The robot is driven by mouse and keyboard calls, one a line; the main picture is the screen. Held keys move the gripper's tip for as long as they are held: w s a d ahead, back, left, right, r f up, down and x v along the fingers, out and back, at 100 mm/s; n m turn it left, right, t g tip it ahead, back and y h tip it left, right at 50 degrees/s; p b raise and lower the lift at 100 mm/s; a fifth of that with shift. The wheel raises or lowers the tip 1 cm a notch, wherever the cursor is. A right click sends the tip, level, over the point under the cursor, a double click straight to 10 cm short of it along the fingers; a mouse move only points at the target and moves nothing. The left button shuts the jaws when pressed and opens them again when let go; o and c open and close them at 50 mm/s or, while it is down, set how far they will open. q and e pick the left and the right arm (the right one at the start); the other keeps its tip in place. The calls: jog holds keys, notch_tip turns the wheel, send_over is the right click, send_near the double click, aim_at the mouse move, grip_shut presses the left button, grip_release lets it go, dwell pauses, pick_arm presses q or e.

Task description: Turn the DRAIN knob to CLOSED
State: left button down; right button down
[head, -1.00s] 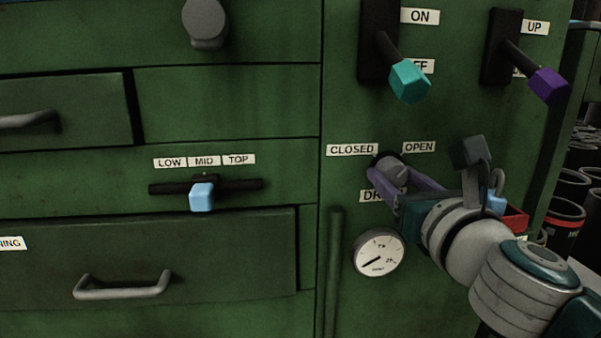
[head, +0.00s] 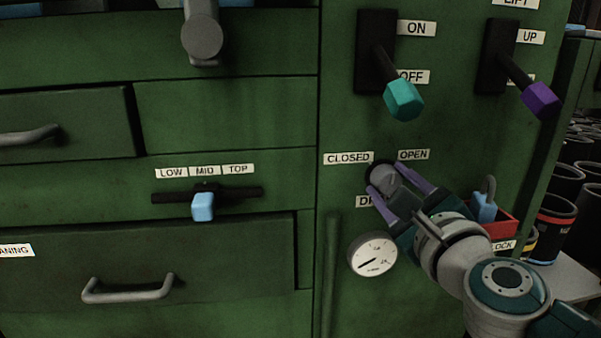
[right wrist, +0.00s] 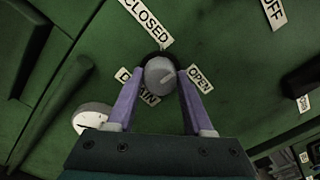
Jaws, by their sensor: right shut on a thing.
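The DRAIN knob (head: 383,179) is a round grey knob on the green cabinet front, between the CLOSED label (head: 348,158) and the OPEN label (head: 414,155). My right gripper (head: 386,181) has its two purple fingers on either side of the knob, shut on it. The DRAIN label (head: 366,201) is partly hidden by a finger. My left gripper is out of view.
A round gauge (head: 372,255) sits just below the knob. Levers with a teal grip (head: 403,101) and a purple grip (head: 541,100) stick out above. A blue slider (head: 203,206) is at left.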

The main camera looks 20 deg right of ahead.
jog(key=n+p, duration=0.2)
jog(key=n, duration=0.3)
jog(key=shift+r+n, duration=0.15)
jog(key=shift+n, duration=0.15)
jog(key=n+p, duration=0.1)
jog(key=n, duration=0.2)
jog(key=shift+n, duration=0.6)
jog(key=shift+c, duration=1.5)
grip_release()
